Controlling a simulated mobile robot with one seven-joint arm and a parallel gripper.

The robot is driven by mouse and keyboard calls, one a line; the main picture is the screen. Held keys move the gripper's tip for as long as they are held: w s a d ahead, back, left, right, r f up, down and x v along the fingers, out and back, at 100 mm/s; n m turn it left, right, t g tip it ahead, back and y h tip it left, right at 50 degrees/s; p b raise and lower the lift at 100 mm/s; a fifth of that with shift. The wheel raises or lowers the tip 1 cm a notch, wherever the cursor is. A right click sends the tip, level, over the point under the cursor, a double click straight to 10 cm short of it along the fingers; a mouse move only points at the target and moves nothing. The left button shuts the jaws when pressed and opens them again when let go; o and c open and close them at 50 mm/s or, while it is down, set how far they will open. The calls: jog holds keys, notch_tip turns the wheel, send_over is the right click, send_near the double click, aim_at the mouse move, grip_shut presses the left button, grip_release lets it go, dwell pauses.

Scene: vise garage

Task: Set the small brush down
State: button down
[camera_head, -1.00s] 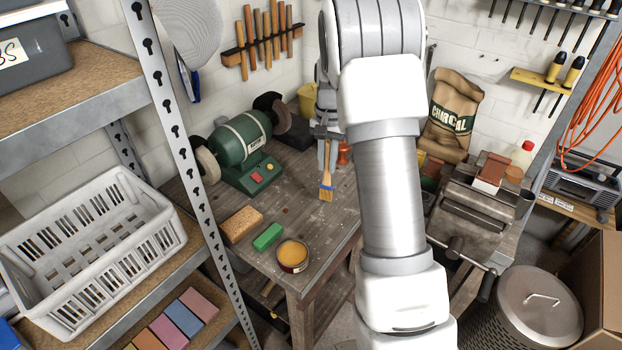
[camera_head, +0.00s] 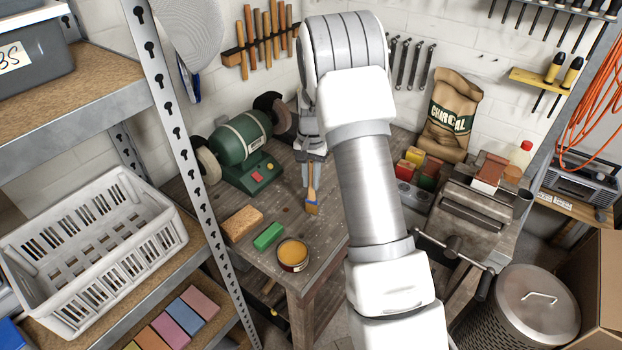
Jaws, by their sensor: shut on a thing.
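The small brush (camera_head: 312,195) has a wooden handle, a blue band and tan bristles. It hangs bristles down, close to upright, over the wooden workbench (camera_head: 330,226). My gripper (camera_head: 310,168) is shut on the upper part of its handle. I cannot tell whether the bristle tip touches the bench top. My arm hides part of the bench to the right of the brush.
A green bench grinder (camera_head: 243,140) stands left of the brush. A tan block (camera_head: 242,223), a green block (camera_head: 268,236) and an open tin (camera_head: 292,254) sit near the front edge. A vise (camera_head: 470,215) is right. Bare bench surrounds the brush.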

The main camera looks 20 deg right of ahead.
jog(key=c, duration=0.8)
grip_release()
notch_tip(320, 180, up, 12)
jog(key=shift+w+d+f, duration=0.1)
jog(key=shift+w+d, duration=0.05)
jog(key=s+a+r+n+t, duration=0.1)
jog(key=s+a+r+n, duration=0.15)
jog(key=s+r, duration=0.45)
jog(key=s+a+r+n+t, duration=0.1)
jog(key=s+a+r+t, duration=0.1)
jog(key=s+a+r, duration=0.35)
jog(key=s+n+t, duration=0.1)
jog(key=s, duration=0.5)
jog(key=s+a+n+t, duration=0.1)
jog(key=s+n, duration=0.1)
jog(key=s, duration=0.4)
jog(key=s+n, duration=0.2)
jog(key=s, duration=0.3)
jog(key=shift+s+a+r+t, duration=0.3)
jog(key=shift+s+a+t, duration=0.1)
